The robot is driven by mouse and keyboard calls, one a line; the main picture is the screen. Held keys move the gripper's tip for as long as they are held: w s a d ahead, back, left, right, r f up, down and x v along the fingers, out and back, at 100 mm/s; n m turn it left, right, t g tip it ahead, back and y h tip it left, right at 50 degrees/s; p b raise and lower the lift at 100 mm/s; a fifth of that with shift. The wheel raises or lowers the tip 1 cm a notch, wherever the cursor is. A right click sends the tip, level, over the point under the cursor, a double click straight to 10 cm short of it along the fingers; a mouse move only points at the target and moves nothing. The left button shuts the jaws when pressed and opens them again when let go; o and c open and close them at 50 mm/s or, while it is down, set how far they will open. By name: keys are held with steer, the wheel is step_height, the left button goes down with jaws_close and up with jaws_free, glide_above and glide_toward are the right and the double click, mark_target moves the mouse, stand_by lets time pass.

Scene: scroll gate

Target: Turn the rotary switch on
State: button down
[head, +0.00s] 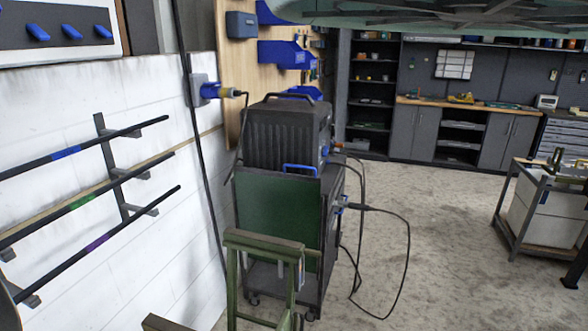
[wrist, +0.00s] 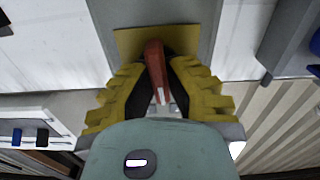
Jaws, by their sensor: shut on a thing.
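The rotary switch's red handle (wrist: 154,62) shows at the top middle of the wrist view, on a yellow plate (wrist: 128,42) fixed to a grey panel (wrist: 150,12). The handle points down the picture, tilted slightly. My gripper (wrist: 159,86) has its yellow-padded fingers on both sides of the handle and is shut on it. The handle's lower end shows between the fingers. The fingers hide part of the plate's lower edge. I cannot make out the switch or my gripper in the head view.
In the head view, a black machine (head: 287,135) stands on a cart with loose cables (head: 408,250). A green stand (head: 265,243) is in front of it. Rods on a rack (head: 110,165) line the left wall. Open floor (head: 440,220) lies to the right, before a metal-framed cart (head: 510,205).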

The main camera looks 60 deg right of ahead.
steer(key=m+b, duration=0.4)
steer(key=b, duration=0.1)
steer(key=shift+d+f+m, duration=0.15)
steer(key=shift+f+m, duration=0.05)
steer(key=shift+m, duration=0.1)
steer(key=m+b, duration=0.2)
steer(key=m, duration=0.2)
steer(key=shift+w+r, duration=0.1)
steer(key=shift+d+m, duration=0.1)
steer(key=shift+m, duration=0.2)
steer(key=c, duration=1)
jaws_free()
steer(key=shift+r, duration=0.1)
steer(key=shift+r, duration=4.95)
